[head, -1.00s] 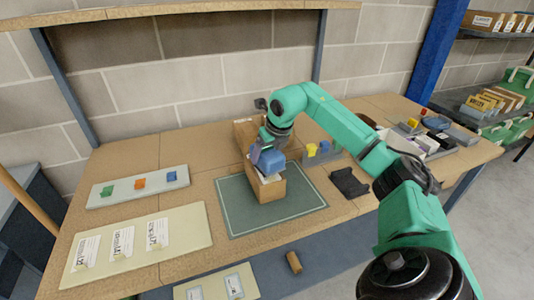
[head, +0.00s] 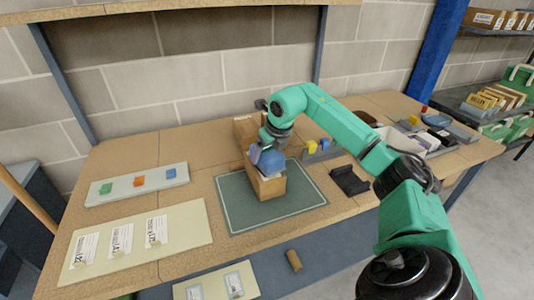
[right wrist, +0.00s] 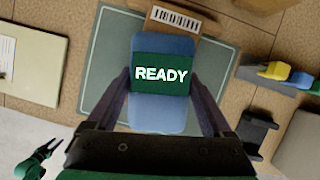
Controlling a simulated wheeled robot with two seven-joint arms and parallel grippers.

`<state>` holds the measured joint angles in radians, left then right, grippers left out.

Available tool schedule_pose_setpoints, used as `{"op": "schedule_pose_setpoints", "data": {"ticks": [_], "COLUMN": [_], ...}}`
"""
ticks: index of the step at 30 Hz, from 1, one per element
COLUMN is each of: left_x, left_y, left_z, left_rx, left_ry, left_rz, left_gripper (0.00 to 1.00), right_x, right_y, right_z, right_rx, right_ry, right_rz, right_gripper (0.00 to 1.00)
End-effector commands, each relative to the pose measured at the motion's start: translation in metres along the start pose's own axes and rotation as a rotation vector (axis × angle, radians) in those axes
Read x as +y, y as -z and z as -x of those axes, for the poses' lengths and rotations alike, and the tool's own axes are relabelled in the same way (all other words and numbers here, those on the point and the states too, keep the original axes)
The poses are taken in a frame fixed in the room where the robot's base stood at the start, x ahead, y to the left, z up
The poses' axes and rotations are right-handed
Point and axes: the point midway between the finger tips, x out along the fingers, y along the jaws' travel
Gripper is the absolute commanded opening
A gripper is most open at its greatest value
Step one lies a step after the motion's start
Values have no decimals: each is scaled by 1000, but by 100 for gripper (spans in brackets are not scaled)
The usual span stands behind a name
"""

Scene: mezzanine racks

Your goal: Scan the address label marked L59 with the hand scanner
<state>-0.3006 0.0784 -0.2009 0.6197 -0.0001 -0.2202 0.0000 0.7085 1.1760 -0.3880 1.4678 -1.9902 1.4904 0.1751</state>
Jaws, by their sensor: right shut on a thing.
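A blue hand scanner (right wrist: 165,112) with a green screen reading READY is held between the fingers of my right gripper (right wrist: 163,100). In the head view the scanner (head: 270,161) is just over a cardboard box (head: 268,187) on the dark green mat. A white barcode label (right wrist: 173,18) lies beyond the scanner's far end in the right wrist view. Three white label cards (head: 121,240) lie on a pale board at the left; their print is too small to read. No label reads clearly as L59. My left gripper (right wrist: 50,148) shows small at the lower left of the right wrist view; its jaws are unclear.
The green mat (head: 235,205) has bare room left and front of the box. A black holder (head: 349,181) and a grey rack with yellow and blue items (head: 318,155) stand right of it. A strip with coloured blocks (head: 137,184) lies at left, a brown cylinder (head: 294,260) in front.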

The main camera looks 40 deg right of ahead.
Motion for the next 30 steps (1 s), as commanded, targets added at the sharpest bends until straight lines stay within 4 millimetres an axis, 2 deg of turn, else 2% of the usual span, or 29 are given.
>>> {"op": "schedule_pose_setpoints", "data": {"ticks": [11,30], "left_x": [-1,-3], "left_y": [0,6], "left_z": [2,64], "left_rx": [-1,0], "left_ry": [1,3], "left_rz": [1,1], "left_gripper": [50,50], "right_x": [0,0], "right_y": [-1,-27], "right_z": [2,66], "right_rx": [-1,-1], "right_ry": [0,0], "right_rz": [0,-1], "right_gripper": [10,10]}}
